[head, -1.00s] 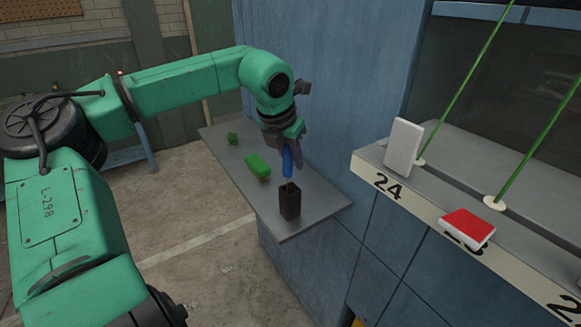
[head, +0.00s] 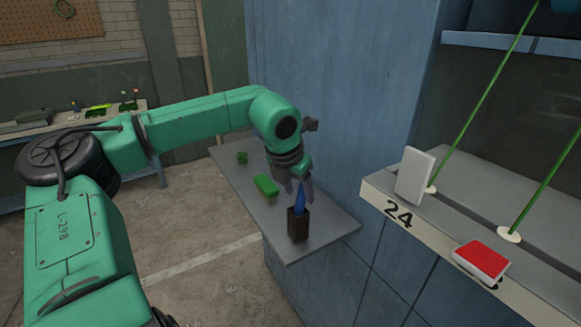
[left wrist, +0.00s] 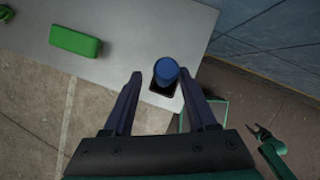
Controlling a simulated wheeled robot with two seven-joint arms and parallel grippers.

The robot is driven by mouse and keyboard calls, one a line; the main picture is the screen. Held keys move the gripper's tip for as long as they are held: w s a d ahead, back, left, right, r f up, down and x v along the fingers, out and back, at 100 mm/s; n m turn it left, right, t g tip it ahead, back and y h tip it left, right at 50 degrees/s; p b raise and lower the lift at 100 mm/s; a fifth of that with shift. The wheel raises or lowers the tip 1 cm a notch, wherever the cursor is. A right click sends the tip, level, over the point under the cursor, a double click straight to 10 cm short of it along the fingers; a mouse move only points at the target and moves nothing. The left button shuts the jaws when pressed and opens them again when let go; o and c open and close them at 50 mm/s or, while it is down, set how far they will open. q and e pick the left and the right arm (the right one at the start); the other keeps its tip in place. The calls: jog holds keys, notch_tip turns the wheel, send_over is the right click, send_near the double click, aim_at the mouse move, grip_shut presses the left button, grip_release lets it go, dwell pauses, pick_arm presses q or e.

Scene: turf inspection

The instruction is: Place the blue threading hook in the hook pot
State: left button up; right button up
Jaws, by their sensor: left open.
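The blue threading hook (head: 300,197) stands upright in the dark hook pot (head: 298,226), its blue handle sticking out above the rim. The pot stands on a grey shelf (head: 288,251) near its front corner. My left gripper (head: 301,187) is open above the pot, with its fingers on either side of the handle's upper part. The hook's lower end is hidden in the pot.
A green block (head: 266,186) and a small green object (head: 242,157) lie farther back on the shelf. A blue wall (head: 335,100) rises close on the right. A numbered ledge (head: 401,212) holds a white block (head: 414,175) and a red-topped block (head: 481,261).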

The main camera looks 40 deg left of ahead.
pick_arm(q)
jog(key=a+b+v, duration=0.1)
jog(key=b+v, duration=0.2)
jog(key=v, duration=1)
jog(key=shift+d, duration=0.35)
